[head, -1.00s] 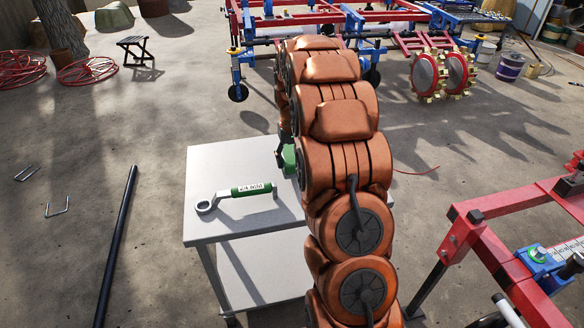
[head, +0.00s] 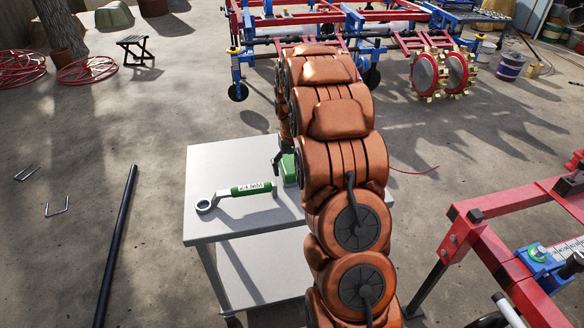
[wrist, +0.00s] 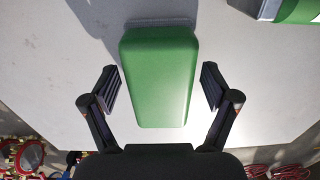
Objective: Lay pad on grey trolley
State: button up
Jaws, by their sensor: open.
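The pad is a green block (wrist: 160,78), seen in the wrist view lying on the pale top of the grey trolley (wrist: 265,95). My gripper (wrist: 161,88) is open, with one finger on each side of the pad and a gap showing on both sides. In the head view the trolley (head: 225,165) stands left of my arm. A part of the pad (head: 289,169) shows there beside the arm, and the rest is hidden behind it. One dark finger of my gripper shows next to the pad in that view.
A ring wrench with a green handle (head: 252,189) lies on the trolley, left of the pad. A black pole (head: 117,245) lies on the floor at left. A red frame (head: 490,250) stands at right. A red and blue machine (head: 400,35) stands behind.

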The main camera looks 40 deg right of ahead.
aim_at(292, 165)
notch_tip(292, 165, up, 12)
jog(key=s+a+r+n, duration=0.1)
jog(key=s+a+r, duration=0.1)
jog(key=s+a, duration=0.65)
jog(key=s+a+f+n+g, duration=0.1)
jog(key=s+a, duration=0.7)
jog(key=s, duration=0.6)
jog(key=s+a+f+n+g, duration=0.2)
jog(key=s+a, duration=0.7)
jog(key=s, duration=0.4)
jog(key=shift+s+a+f+n, duration=0.25)
jog(key=shift+s+n, duration=0.05)
jog(key=shift+s, duration=0.1)
notch_tip(292, 165, up, 19)
jog(key=t+p, duration=0.1)
jog(key=p, duration=1.7)
jog(key=shift+w, duration=0.2)
